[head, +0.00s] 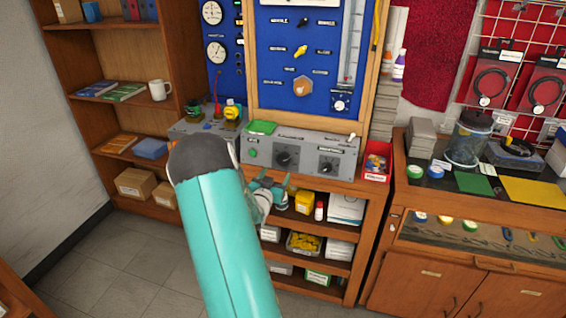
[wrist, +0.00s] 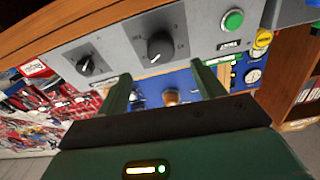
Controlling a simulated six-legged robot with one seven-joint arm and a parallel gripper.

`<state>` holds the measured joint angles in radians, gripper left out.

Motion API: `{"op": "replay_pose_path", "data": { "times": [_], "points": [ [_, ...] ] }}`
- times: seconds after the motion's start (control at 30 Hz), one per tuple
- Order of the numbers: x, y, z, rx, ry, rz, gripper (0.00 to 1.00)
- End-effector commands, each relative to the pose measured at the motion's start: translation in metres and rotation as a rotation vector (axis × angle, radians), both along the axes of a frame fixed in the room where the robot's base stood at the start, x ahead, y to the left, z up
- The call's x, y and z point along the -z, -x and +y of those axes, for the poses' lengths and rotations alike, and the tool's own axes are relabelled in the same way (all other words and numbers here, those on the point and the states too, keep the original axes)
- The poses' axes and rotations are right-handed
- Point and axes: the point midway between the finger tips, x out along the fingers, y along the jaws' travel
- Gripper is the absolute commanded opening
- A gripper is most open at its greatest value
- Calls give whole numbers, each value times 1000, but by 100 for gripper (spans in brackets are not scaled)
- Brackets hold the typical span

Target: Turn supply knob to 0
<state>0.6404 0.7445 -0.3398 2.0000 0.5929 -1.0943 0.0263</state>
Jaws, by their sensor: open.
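The grey control box (head: 258,146) stands on the bench below the blue board. Its front has two black dial knobs, a left one (head: 283,158) and a right one (head: 327,166), and a green button at the left. I cannot read which is the supply knob. In the wrist view, which is turned over, the knob nearer the green button (wrist: 160,46) lies just beyond the gap between my fingers, and the other knob (wrist: 85,65) is further left. My gripper (head: 272,183) is open and empty in front of the box, slightly below the left knob, apparently not touching it.
A green button (wrist: 233,20) sits beside the nearer knob. A red bin (head: 376,165) stands right of the box, and yellow-topped fittings (head: 232,110) are at its left. Shelves with boxes (head: 305,243) lie below the bench. The floor in front is clear.

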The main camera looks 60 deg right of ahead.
Motion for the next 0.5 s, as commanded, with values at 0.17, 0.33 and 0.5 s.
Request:
{"op": "replay_pose_path", "data": {
  "times": [0.17, 0.33, 0.5],
  "points": [
    [1, -5, -36, 1, 0, 0, 68],
    [1, -10, -68, 0, -1, -1, 68],
    [0, -13, -89, -1, -1, -1, 68]
  ]
}}
